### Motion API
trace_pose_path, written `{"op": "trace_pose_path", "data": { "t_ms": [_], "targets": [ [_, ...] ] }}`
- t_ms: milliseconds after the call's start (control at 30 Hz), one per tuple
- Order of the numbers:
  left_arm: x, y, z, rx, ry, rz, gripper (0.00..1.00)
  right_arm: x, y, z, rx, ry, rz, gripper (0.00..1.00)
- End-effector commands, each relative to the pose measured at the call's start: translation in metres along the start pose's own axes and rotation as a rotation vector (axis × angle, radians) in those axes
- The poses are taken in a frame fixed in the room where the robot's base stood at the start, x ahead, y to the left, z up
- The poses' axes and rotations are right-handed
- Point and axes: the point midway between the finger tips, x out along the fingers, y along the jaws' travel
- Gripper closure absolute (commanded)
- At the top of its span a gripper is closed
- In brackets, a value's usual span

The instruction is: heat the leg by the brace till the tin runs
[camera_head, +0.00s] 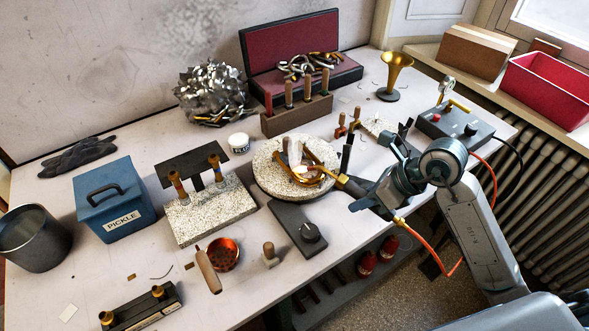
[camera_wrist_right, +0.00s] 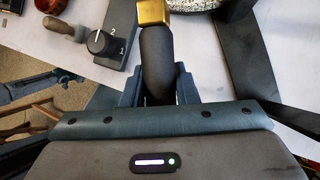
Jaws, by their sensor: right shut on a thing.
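A round speckled soldering plate (camera_head: 265,178) stands mid-table with bent brass tubing (camera_head: 312,181) on it. A pale, bright patch shows at the tubing; I cannot tell whether it is flame or glare. The leg, brace and tin are too small to tell apart. My right gripper (camera_head: 368,194) is shut on a torch with a black handle (camera_wrist_right: 160,60) and a brass neck (camera_wrist_right: 153,13). The torch's brass part (camera_head: 345,184) points left at the tubing, at the plate's right edge. The torch tip is out of the wrist view. My left gripper is not in view.
A grey base with a dial (camera_head: 308,232) sits in front of the plate. A speckled block (camera_head: 205,215) stands left, and a tool rack (camera_head: 300,117) behind. An orange hose (camera_head: 440,235) hangs by my right arm. A blue pickle box (camera_head: 115,200) is far left.

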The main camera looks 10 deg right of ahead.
Motion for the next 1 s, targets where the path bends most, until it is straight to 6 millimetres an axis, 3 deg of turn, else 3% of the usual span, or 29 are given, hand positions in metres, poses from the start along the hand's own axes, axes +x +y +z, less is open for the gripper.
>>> {"op": "trace_pose_path", "data": {
  "t_ms": [500,1000],
  "targets": [
    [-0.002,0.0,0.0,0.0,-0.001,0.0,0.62,-0.003,0.0,0.001,-0.001,0.0,-0.001,0.96],
    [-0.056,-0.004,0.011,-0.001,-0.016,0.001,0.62,-0.093,0.017,0.011,-0.003,0.006,-0.004,0.96]
  ]
}}
